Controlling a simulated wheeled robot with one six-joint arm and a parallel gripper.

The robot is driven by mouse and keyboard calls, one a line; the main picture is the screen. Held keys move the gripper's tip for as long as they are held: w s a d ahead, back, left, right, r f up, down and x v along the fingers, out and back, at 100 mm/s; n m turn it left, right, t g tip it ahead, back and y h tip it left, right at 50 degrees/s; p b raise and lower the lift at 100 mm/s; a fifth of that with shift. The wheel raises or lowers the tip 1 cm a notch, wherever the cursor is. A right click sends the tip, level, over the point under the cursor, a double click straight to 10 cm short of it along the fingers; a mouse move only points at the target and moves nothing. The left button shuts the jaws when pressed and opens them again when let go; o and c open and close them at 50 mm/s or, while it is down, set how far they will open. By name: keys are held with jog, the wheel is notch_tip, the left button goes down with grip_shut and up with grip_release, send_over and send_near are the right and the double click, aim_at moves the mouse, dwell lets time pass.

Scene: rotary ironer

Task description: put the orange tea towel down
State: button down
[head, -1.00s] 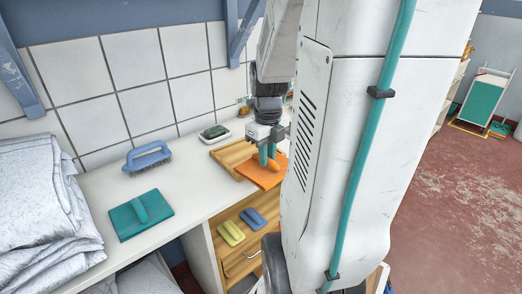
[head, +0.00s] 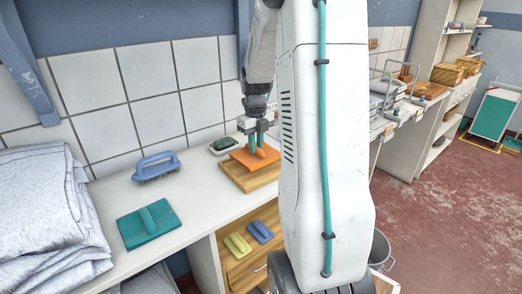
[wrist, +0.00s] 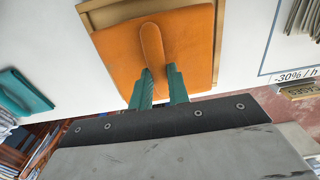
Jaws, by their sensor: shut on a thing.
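The orange tea towel (head: 243,156) is folded flat, with a raised ridge along its middle. My gripper (head: 257,150) is shut on that ridge from above with teal fingers. The wrist view shows the towel (wrist: 118,48) and the gripper (wrist: 160,76) at the ridge's near end. The towel is over a wooden board or shallow tray (head: 262,181) on the white counter. I cannot tell whether the towel touches the wood. The towel hides much of it.
A green-topped item on a white dish (head: 222,145) is just left of the wood. A blue brush (head: 156,166) and a teal folded cloth (head: 135,232) lie further left on the counter (head: 200,195). Yellow (head: 238,245) and blue (head: 259,231) pieces lie below the counter.

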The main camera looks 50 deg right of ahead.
jog(key=shift+f, duration=1.75)
jog(key=shift+f, duration=0.15)
jog(key=c, duration=1.3)
grip_release()
jog(key=shift+c, duration=0.2)
